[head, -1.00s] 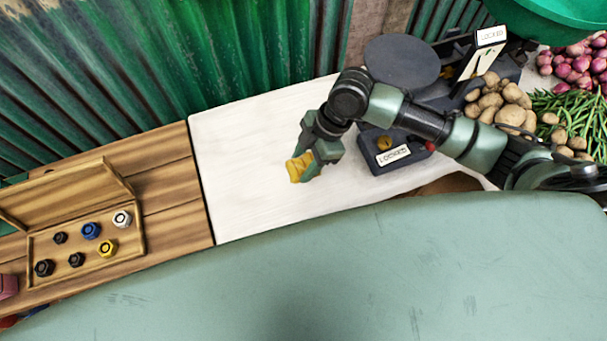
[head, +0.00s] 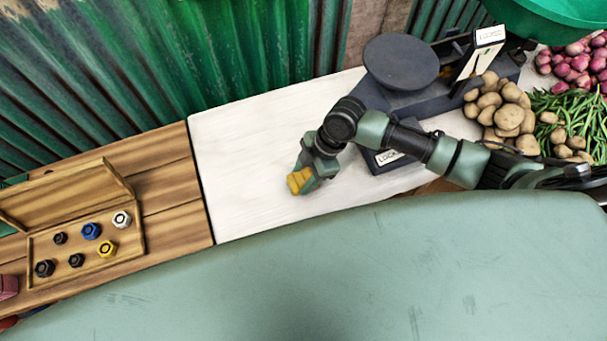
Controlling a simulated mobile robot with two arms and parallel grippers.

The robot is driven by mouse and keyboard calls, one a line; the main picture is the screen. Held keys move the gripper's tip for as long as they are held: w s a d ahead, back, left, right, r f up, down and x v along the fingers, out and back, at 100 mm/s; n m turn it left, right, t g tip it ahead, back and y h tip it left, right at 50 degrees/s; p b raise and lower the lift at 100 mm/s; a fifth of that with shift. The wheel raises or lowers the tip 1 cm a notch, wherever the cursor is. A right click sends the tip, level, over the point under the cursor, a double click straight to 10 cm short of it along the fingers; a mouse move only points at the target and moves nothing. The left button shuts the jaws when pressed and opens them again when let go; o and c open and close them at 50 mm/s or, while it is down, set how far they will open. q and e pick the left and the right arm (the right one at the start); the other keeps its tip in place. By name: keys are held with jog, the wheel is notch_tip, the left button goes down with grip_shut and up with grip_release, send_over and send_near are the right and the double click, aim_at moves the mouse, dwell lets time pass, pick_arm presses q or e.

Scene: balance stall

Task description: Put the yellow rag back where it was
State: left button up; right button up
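The yellow rag (head: 297,181) is a small crumpled bundle over the white tabletop (head: 245,140), left of the scale. My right gripper (head: 304,177) is at the rag, with its fingers around it. It looks shut on the rag. I cannot tell whether the rag touches the tabletop. My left gripper is not in view.
Potatoes (head: 508,117), green beans (head: 575,113) and onions (head: 578,66) lie further right. An open wooden box (head: 130,252) of weights sits at the left. The white tabletop's left part is clear.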

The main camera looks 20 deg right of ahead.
jog(key=o, duration=0.4)
jog(key=shift+r, duration=0.15)
jog(key=v, duration=1.2)
